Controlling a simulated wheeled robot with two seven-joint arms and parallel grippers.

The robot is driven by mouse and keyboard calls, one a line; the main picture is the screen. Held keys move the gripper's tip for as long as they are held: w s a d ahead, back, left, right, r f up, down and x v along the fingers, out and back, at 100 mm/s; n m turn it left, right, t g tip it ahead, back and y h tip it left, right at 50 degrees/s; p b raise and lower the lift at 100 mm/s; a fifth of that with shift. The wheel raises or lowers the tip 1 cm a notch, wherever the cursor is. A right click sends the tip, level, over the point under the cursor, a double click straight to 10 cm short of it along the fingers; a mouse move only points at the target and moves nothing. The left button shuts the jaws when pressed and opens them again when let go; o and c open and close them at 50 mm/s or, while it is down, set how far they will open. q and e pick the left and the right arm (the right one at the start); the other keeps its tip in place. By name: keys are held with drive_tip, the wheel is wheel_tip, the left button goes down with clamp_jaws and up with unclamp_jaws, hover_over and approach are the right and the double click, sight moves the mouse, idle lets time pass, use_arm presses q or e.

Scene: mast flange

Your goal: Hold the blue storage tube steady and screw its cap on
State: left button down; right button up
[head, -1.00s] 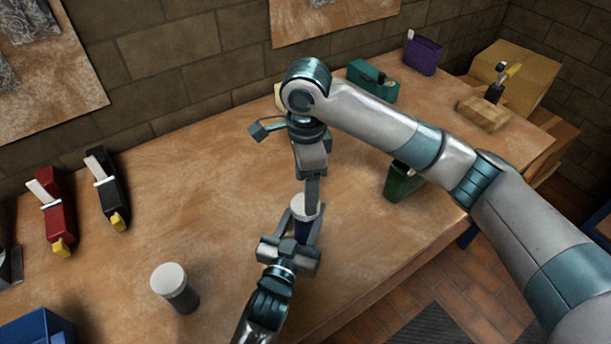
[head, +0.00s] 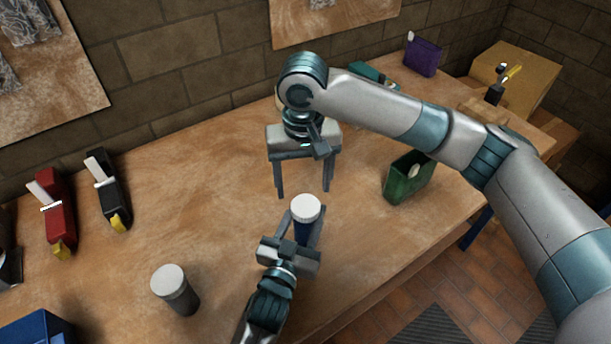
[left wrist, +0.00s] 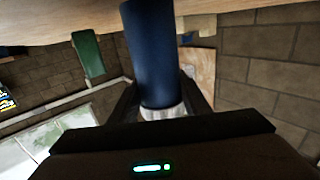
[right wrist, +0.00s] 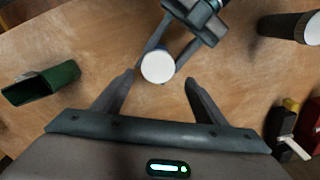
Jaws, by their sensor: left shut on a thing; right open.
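The blue storage tube (head: 304,229) stands upright in my left gripper (head: 306,222), which is shut around its body. The tube also shows in the left wrist view (left wrist: 155,55). The white cap (head: 306,207) sits on top of the tube; how tightly it is threaded cannot be seen. The cap also shows from above in the right wrist view (right wrist: 158,67). My right gripper (head: 303,193) is open and empty, its fingers pointing down, apart from the cap. In the right wrist view the cap lies between and just beyond the open fingertips (right wrist: 159,78).
A grey white-capped container (head: 177,290) stands front left. Red (head: 57,215) and black (head: 108,190) tool-like items lie at the left, with a blue bin (head: 38,328) in the corner. An open green box (head: 408,178) stands to the right. The middle left of the table is clear.

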sight(305, 205)
drive_tip(key=n, duration=0.7)
drive_tip(key=shift+r+n, duration=0.3)
drive_tip(key=n, duration=0.6)
drive_tip(key=shift+r, duration=0.2)
drive_tip(key=n, duration=0.7)
drive_tip(key=shift+d+r, duration=0.1)
drive_tip(key=shift+r, duration=0.1)
drive_tip(key=n, duration=0.6)
drive_tip(key=shift+s+d+r+n, duration=0.1)
drive_tip(key=shift+r+n, duration=0.05)
drive_tip(key=shift+n, duration=0.15)
drive_tip(key=shift+f, duration=4)
drive_tip(key=shift+c, duration=0.6)
